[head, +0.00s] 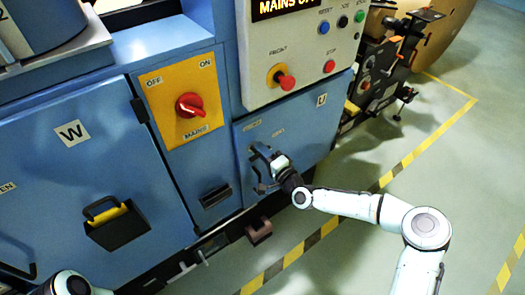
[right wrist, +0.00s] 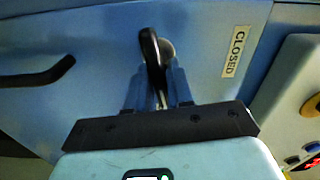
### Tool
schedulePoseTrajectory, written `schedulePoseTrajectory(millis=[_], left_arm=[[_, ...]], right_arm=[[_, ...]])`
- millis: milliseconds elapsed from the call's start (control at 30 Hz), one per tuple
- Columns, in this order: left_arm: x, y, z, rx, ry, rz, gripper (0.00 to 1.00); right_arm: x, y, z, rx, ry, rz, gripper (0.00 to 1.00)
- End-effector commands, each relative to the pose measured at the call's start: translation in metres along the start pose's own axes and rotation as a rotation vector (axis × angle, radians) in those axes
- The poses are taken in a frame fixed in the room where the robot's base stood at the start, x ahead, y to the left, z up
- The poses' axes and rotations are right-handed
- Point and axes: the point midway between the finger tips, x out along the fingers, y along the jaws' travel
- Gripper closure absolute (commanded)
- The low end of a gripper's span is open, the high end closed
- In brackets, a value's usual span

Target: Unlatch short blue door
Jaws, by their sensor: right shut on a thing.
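The short blue door (head: 305,125), marked U, is under the control panel in the head view and looks closed. A dark latch lever (right wrist: 150,45) with a grey round pivot stands on the blue face in the right wrist view. My right gripper (head: 264,172) is at the left part of this door. In the right wrist view its two fingers (right wrist: 160,88) are shut on the lever, one on each side. A "CLOSED" label (right wrist: 236,52) is to the right of the lever. My left arm shows only at the bottom left edge of the head view; its gripper is out of frame.
A taller blue door (head: 60,185) marked W, with a black and yellow pull, is at left. A yellow plate (head: 184,97) holds a red mains switch. The control panel (head: 305,45) is above. A black handle (head: 216,195) sits left of my gripper. Striped floor lines run at right.

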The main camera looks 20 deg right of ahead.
Motion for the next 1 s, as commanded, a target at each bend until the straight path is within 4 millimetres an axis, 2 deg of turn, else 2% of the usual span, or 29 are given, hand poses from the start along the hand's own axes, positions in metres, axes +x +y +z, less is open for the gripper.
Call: schedulePoseTrajectory(millis=[300,867,900,933,1000], left_arm=[[-0.0007,0.0003,0.0013,0.0,-0.004,0.0,0.61],[-0.0008,0.0002,0.0013,0.0,-0.004,0.0,0.61],[-0.0008,0.0002,0.0013,0.0,-0.004,0.0,0.61],[-0.0008,0.0003,0.0012,0.0,-0.004,0.0,0.61],[-0.0008,0.0002,0.0012,0.0,-0.004,0.0,0.61]], right_arm=[[0.0,0.0021,0.0009,0.125,-0.002,0.001,1.0],[0.0,0.0023,0.0013,0.15,-0.003,0.001,1.0],[0.0,0.0023,0.0013,0.15,-0.003,0.001,0.69],[0.0,0.0023,0.0013,0.15,-0.003,0.001,0.6],[0.0,0.0022,0.0011,0.15,-0.002,0.001,0.6]])
